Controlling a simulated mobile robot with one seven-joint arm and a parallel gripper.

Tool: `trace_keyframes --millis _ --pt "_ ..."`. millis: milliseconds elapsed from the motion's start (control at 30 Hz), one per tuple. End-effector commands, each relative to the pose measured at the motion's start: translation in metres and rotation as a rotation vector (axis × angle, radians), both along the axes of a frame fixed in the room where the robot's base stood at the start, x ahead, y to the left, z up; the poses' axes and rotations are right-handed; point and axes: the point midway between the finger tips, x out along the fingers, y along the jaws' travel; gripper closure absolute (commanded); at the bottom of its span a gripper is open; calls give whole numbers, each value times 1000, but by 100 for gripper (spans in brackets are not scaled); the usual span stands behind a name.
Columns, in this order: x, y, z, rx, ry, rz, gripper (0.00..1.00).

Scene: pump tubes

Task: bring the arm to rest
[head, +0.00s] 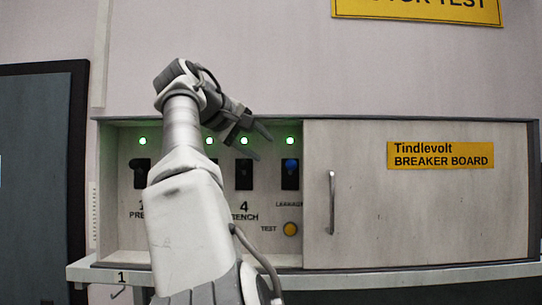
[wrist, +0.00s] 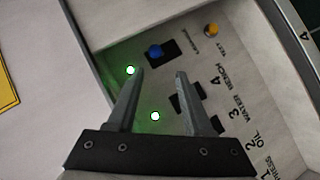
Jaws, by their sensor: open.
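My arm (head: 183,215) rises in front of the left part of the breaker board and bends over to the right at the top. My gripper (head: 262,146) is open and empty, in front of the switch row near the green lights. In the wrist view my gripper (wrist: 160,73) shows two spread fingers with nothing between them. The blue-topped switch (head: 290,172) is to the right of the fingers in the head view and just beyond the fingertips in the wrist view (wrist: 156,51). Whether the fingers touch the panel cannot be told.
The board has black switches (head: 244,174), lit green lights (head: 290,141) and a yellow test button (head: 290,229). My arm hides some of them. A sliding door (head: 420,215) with a handle (head: 332,202) covers the right part. A ledge (head: 420,278) runs below.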

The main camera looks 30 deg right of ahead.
Motion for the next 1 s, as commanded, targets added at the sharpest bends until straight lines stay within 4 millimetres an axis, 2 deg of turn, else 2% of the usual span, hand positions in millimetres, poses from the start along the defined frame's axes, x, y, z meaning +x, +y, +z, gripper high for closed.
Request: trace_keyframes --millis 200,700,867,1000 --pt "-8 12 6 0 -1 0 49" --pt "-8 11 5 3 0 -1 49" --pt "-12 -8 -8 64 4 0 49" --pt "-21 -38 -39 189 12 9 49"
